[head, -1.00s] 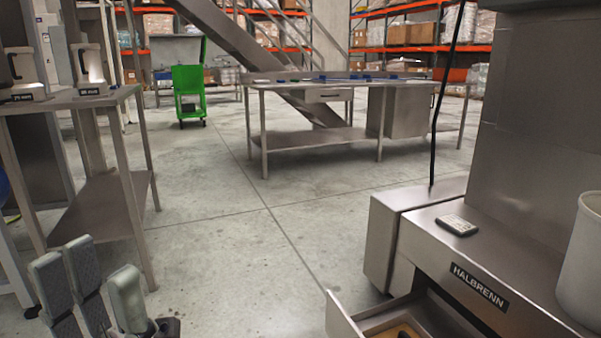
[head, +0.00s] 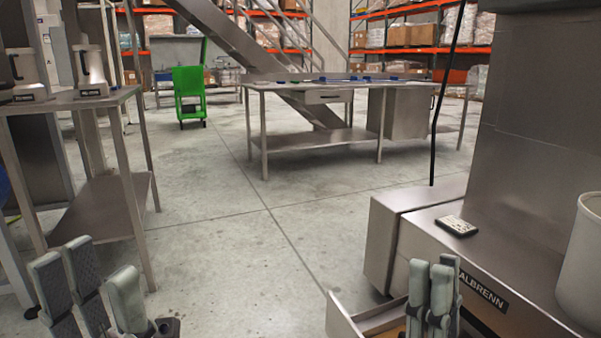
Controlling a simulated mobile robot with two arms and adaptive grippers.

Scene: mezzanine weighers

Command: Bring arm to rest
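My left gripper (head: 98,285) is at the lower left, fingers pointing up. A gap shows between its fingers, with nothing held in it. My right gripper (head: 430,295) is at the bottom right, fingers upright and close together. It stands in front of the steel machine and overlaps the open drawer (head: 342,322) in the picture. No held object shows in it, but its lower part is cut off by the frame, and whether its fingers touch is unclear.
The steel machine (head: 415,222) with a small remote-like device (head: 456,225) and a white bin (head: 583,265) fills the right. A steel table (head: 108,205) with weighers (head: 90,68) stands left. A long workbench (head: 310,138) and a green cart (head: 188,85) stand behind. The floor between is clear.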

